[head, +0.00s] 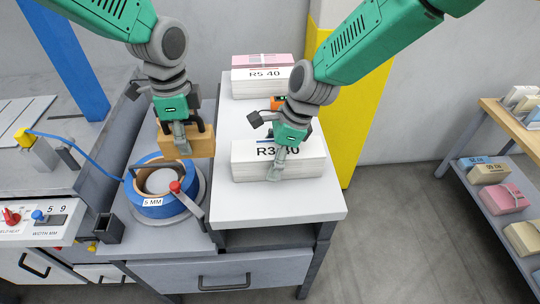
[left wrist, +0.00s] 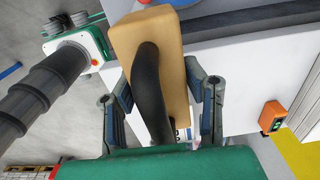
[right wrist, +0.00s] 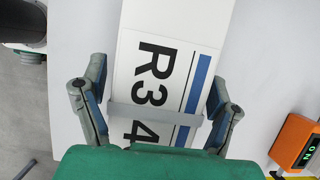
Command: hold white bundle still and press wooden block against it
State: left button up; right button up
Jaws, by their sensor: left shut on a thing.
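The white bundle (head: 310,158), marked R3 40, lies on the light grey table top; it also shows in the right wrist view (right wrist: 170,25) with a strap across it. My right gripper (head: 277,165) is above the bundle with its fingers apart; in the right wrist view (right wrist: 157,115) they appear on either side of it. The wooden block (head: 188,144) is held by my left gripper (head: 180,145), left of and apart from the bundle. In the left wrist view the block (left wrist: 172,25) has a black handle (left wrist: 150,90) between the fingers.
A second bundle (head: 262,82), marked R5 40, with a pink stack (head: 262,60) lies behind. A blue tape roll (head: 160,187) sits below the left gripper. An orange device (head: 277,102) is behind the bundle. The table's front strip (head: 280,208) is clear.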

jog(key=v, duration=1.2)
